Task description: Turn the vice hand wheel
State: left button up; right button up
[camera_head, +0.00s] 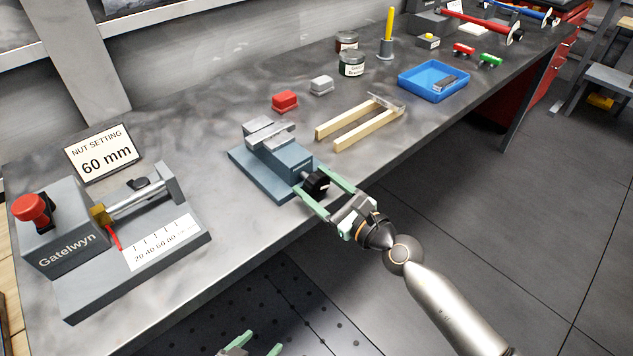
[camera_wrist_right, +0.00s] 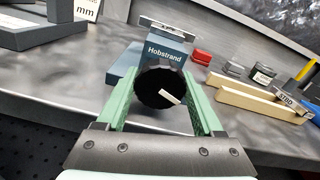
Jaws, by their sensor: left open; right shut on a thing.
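The blue vice (camera_head: 282,160) stands near the front edge of the grey bench, with light metal jaws on top. Its black hand wheel (camera_head: 316,183) faces the bench front and also shows in the right wrist view (camera_wrist_right: 160,88) with a pale mark on its face. My right gripper (camera_head: 322,186) is shut on the hand wheel, with one green finger on each side of it. My left gripper (camera_head: 252,346) is open and empty at the bottom edge of the head view, below the bench front; only its finger ends show.
A grey Gatelwyn fixture (camera_head: 70,262) with a red knob stands at the left, below a "60 mm" sign (camera_head: 101,153). Right of the vice lie a wooden-railed piece (camera_head: 360,125), red and grey blocks (camera_head: 285,101), and a blue tray (camera_head: 432,93).

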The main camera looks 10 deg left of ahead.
pick_arm(q)
jog(key=shift+r+p, duration=0.85)
jog(key=shift+r, duration=0.05)
pick_arm(e)
jog(key=m, duration=0.5)
jog(key=shift+m, duration=0.3)
jog(key=o, duration=1.4)
pick_arm(q)
jog(key=shift+f, duration=0.1)
pick_arm(e)
jog(key=shift+v, duration=6.3)
pick_arm(q)
jog(key=shift+o, duration=0.4)
